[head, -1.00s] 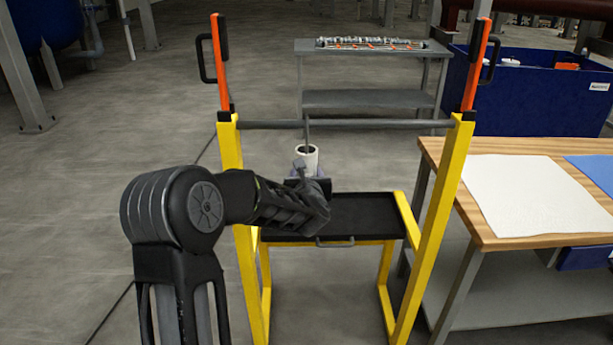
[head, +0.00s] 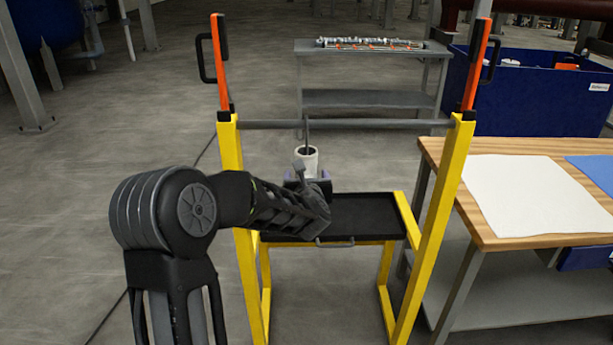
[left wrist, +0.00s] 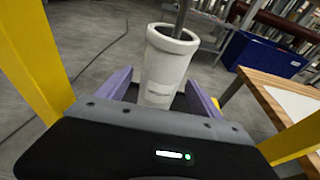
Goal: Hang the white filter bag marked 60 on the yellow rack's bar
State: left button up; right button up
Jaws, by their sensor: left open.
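The white filter bag (head: 306,160) is upright at the yellow rack (head: 452,190), below the rack's grey bar (head: 365,124). A thin grey stem rises from its open top to the bar in the head view; whether it is hooked over the bar is too small to tell. The bag also shows in the left wrist view (left wrist: 166,68), its mark too faint to read. My left gripper (head: 308,177) is open, its purple fingers (left wrist: 158,82) on either side of the bag's lower part with gaps visible. My right gripper is not in view.
A black tray (head: 368,212) with a handle sits low in the rack. A wooden table (head: 432,150) with a white sheet (head: 525,195) stands at right. A grey bench (head: 372,98) and blue bin (head: 540,105) are behind. Floor at left is clear.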

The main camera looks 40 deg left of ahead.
pick_arm(q)
jog(key=v, duration=0.6)
jog(key=shift+b, duration=0.45)
jog(key=shift+s+d+r, duration=0.1)
jog(key=s+d+f+m+g+h+p, duration=0.15)
jog(key=d+f+m+h, duration=0.35)
jog(key=d+f+m, duration=0.8)
jog(key=s+d+f+m+g+h, duration=0.3)
jog(key=d+f+m, duration=0.55)
jog(key=m, duration=0.85)
jog(key=s+d+f+m+g+h+p, duration=0.1)
jog(key=s+d+f+m, duration=0.3)
jog(key=s, duration=0.4)
jog(key=s+d+f+m+g+h+p, duration=0.1)
jog(key=s+d+f+m+g+h, duration=0.1)
jog(key=s+d+f, duration=0.4)
jog(key=s+d+f+m+g+h+p, duration=0.1)
jog(key=s+d+f+m+g, duration=0.3)
jog(key=s, duration=0.8)
notch_tip(320, 180, down, 3)
jog(key=shift+d+r+m+h, duration=0.15)
jog(key=shift+d+m+h, duration=0.55)
jog(key=shift+d+m, duration=0.15)
